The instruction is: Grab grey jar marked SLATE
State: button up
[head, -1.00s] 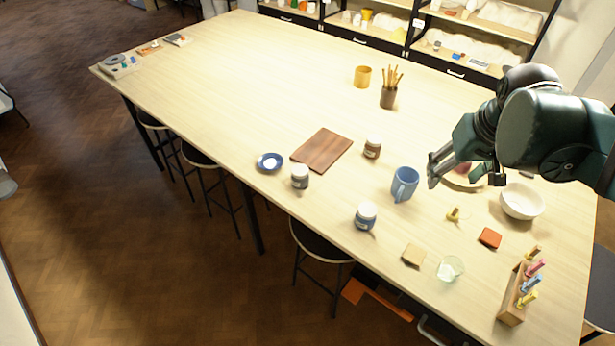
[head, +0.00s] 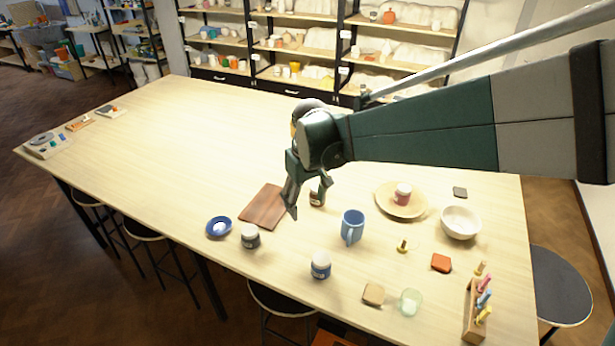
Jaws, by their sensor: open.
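A grey jar (head: 250,237) with a pale lid stands upright on the table, just right of a small blue saucer (head: 219,227). Its label is too small to read. My gripper (head: 306,200) is open and empty, pointing down above the table, up and to the right of the grey jar in the picture and apart from it. A brown jar (head: 317,196) shows behind the fingers, partly hidden. A blue jar (head: 320,267) with a pale lid stands nearer the front edge, and a red jar (head: 402,195) stands on a round plate (head: 388,207).
A brown board (head: 262,207) lies behind the grey jar. A blue mug (head: 352,228), a white bowl (head: 460,222), a glass (head: 410,302) and a wooden rack (head: 474,313) stand to the right. The table's left half is largely clear.

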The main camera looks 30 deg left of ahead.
aim_at(250, 230)
jog(key=s+a+f+n, duration=0.1)
jog(key=s+a+f, duration=0.1)
jog(key=a, duration=0.3)
jog(key=s+a+f+n+p, duration=0.1)
jog(key=s+a+f, duration=0.1)
jog(key=a+f, duration=0.2)
jog(key=s+a+f+n+g+h, duration=0.1)
jog(key=s+a+f, duration=0.1)
jog(key=a, duration=0.5)
jog(key=shift+s+a+f+p, duration=0.25)
jog(key=shift+a+f+p, duration=0.1)
jog(key=shift+f, duration=0.05)
jog(key=shift+s+a+f, duration=0.3)
jog(key=shift+a+f, duration=0.05)
jog(key=shift+a, duration=0.05)
jog(key=shift+f, duration=1.25)
jog(key=shift+f, duration=0.15)
jog(key=shift+f, duration=2.5)
jog(key=shift+c, duration=0.6)
